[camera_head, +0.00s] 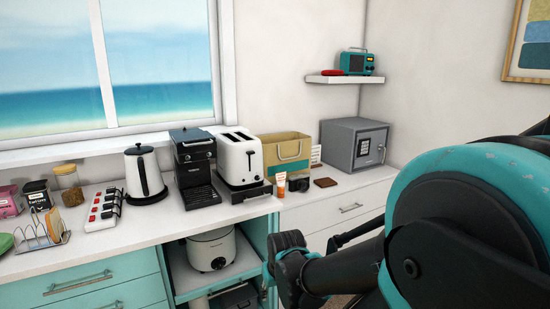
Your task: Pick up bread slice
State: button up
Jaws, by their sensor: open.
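A bread slice (53,224) with a brown crust stands upright in a wire toast rack (30,246) on the white counter at the far left. The rack's thin wires cross in front of it, and whether more than one slice stands there is hard to tell. My gripper (290,262) is dark and in front of the open cabinet bay, below counter height. It is open and far to the right of the rack, with nothing seen in it. Its fingers are partly hidden by my arm.
A kettle (145,175), coffee machine (194,167) and toaster (240,157) line the counter. A slow cooker (211,250) sits below. Clear counter lies in front of the kettle.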

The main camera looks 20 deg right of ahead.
aim_at(53, 219)
jog(key=u, duration=1.25)
